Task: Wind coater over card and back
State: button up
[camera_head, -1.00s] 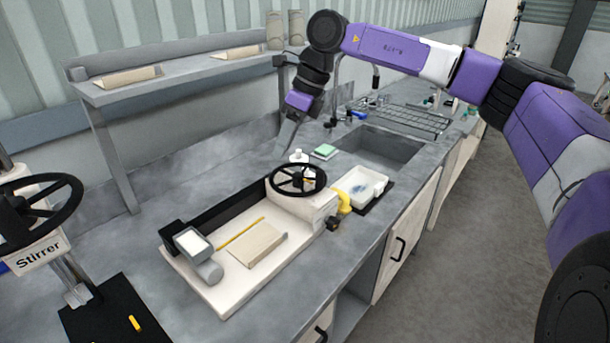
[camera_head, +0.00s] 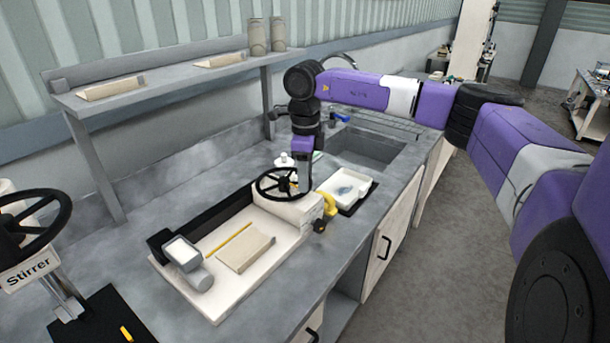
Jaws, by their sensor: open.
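The coater is a long cream tray (camera_head: 228,312) on the grey bench, with a black handwheel (camera_head: 281,184) on a cream housing (camera_head: 296,212) at its far right end. A tan card (camera_head: 245,252) lies flat on the tray bed beside a yellow rod (camera_head: 229,240). A grey cylinder with a white-faced box (camera_head: 186,252) sits at the near left end. My gripper (camera_head: 301,186) points down at the right side of the handwheel rim. It is open; its fingertips are small and partly lost against the wheel, so I cannot tell whether they touch it.
A white tray (camera_head: 345,190) on a black mat stands right of the housing, near the sink (camera_head: 366,150). A white bottle (camera_head: 284,160) stands behind the wheel. The stirrer (camera_head: 30,262) is at far left. A shelf (camera_head: 170,78) runs along the wall.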

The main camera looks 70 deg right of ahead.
jog(key=shift+f, duration=0.2)
grip_shut()
dwell(1.4)
